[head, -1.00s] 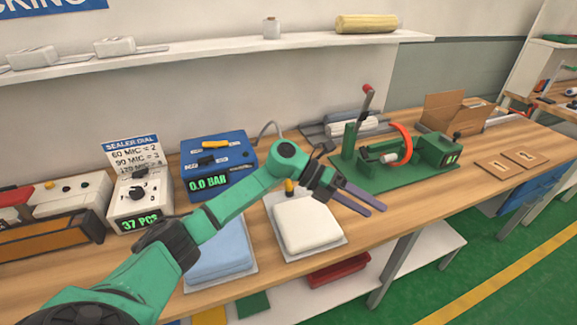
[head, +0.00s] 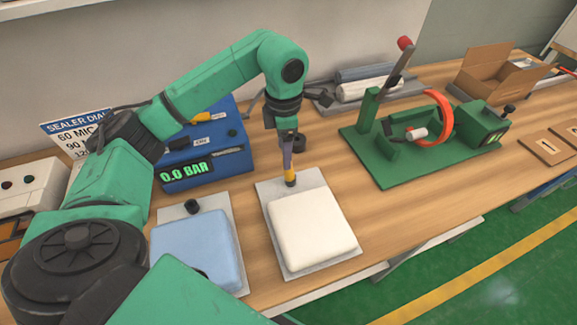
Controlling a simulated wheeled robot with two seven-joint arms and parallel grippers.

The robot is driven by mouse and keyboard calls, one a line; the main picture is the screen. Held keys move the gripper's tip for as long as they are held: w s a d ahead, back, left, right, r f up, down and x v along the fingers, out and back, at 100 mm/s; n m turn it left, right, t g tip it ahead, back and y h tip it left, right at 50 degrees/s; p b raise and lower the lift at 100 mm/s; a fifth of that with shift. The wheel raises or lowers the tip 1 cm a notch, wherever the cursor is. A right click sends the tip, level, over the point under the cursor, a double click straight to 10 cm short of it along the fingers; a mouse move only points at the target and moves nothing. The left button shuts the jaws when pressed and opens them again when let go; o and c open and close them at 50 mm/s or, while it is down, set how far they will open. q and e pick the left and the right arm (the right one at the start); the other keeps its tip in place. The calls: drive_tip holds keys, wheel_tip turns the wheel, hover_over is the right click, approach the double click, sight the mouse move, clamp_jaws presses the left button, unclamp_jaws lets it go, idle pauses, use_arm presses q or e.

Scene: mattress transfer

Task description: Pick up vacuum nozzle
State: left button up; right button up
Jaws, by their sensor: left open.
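A small yellow nozzle-like piece (head: 290,179) stands at the back edge of the white mattress (head: 313,229), which lies on a grey sheet. My left gripper (head: 288,162) points down just above and around the yellow piece. Its jaws are open, though the fingers are seen nearly edge-on. I cannot tell whether a finger touches the piece. A blue mattress (head: 196,248) lies to the left with a black knob-like piece (head: 192,207) at its back edge. My right gripper is not in view.
A blue box reading 0.0 BAR (head: 203,166) stands behind the blue mattress, partly hidden by my arm. A green fixture with an orange ring (head: 432,122) stands to the right. An open cardboard box (head: 493,78) is at the back right. Bare wooden table (head: 375,215) lies between mattress and fixture.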

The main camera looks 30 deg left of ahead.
use_arm(q)
wheel_tip(320, 180, down, 7)
drive_tip(key=shift+w+r+p, duration=0.15)
drive_tip(key=shift+p, duration=1)
drive_tip(key=shift+f, duration=0.25)
drive_tip(key=shift+c, duration=0.7)
drive_tip(key=shift+w, duration=0.1)
clamp_jaws()
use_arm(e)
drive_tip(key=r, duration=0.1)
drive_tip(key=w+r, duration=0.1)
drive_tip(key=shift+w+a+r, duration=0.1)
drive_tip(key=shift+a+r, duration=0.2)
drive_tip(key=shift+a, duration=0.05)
use_arm(q)
drive_tip(key=shift+r, duration=0.1)
